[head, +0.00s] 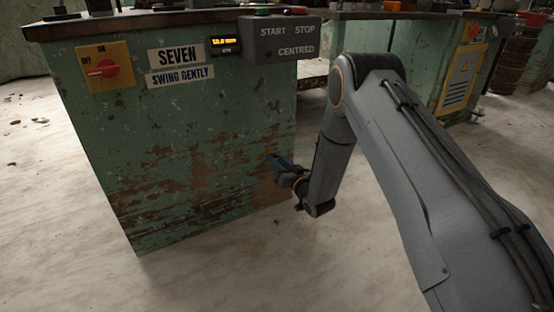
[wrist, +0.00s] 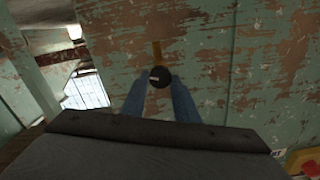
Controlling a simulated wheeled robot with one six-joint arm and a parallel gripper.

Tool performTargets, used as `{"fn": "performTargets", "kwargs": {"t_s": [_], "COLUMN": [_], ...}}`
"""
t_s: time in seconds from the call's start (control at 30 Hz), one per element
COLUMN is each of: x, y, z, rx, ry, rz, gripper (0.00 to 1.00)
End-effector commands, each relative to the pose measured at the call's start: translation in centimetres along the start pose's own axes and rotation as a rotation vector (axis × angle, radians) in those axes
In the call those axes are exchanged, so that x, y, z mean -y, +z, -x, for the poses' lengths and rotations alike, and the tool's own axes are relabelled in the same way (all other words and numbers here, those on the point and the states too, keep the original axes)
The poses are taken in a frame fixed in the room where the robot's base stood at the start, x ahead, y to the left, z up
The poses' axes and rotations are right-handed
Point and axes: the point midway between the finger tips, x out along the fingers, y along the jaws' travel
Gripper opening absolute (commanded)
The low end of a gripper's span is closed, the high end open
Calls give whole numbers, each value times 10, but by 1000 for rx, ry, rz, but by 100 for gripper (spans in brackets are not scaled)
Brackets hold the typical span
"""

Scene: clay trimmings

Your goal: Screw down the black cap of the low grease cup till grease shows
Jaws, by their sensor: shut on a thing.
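The black cap (wrist: 160,76) of the low grease cup shows in the wrist view as a round dark knob with a small pale mark. A brass-coloured strip (wrist: 157,50) shows just beyond it against the green panel. My gripper (wrist: 160,88) has its blue fingers on both sides of the cap and is shut on it. In the head view my gripper (head: 279,167) is low at the right end of the green cabinet's front, and the cap is hidden there. I cannot make out any grease in either view.
The worn green cabinet (head: 190,150) carries a yellow switch plate with a red knob (head: 103,69), signs reading SEVEN (head: 174,55) and SWING GENTLY (head: 180,76), a lit display (head: 225,45) and a START/STOP box (head: 280,40). The pale floor (head: 240,270) in front is clear.

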Motion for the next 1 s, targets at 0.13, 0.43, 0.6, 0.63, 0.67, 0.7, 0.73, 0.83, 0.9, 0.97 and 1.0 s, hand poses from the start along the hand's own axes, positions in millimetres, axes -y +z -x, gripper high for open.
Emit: {"fn": "performTargets", "kwargs": {"t_s": [0.13,0.43,0.6,0.63,0.67,0.7,0.73,0.83,0.9,0.97,1.0], "x": [0,-1,-2,-2,-2,-2,-2,-3,-3,-3,-3], "y": [-2,-1,0,0,0,-1,-1,0,0,0,0], "z": [1,1,1,1,1,1,1,1,1,1,1], "rx": [1,1,0,0,0,0,-1,0,0,-1,-1], "ry": [2,2,2,2,2,1,1,2,2,1,1], "rz": [-133,-419,-580,-609,-637,-675,-703,-799,-865,-922,-960], "gripper": [5,5,5,5,5,5,5,5,5,5,5]}}
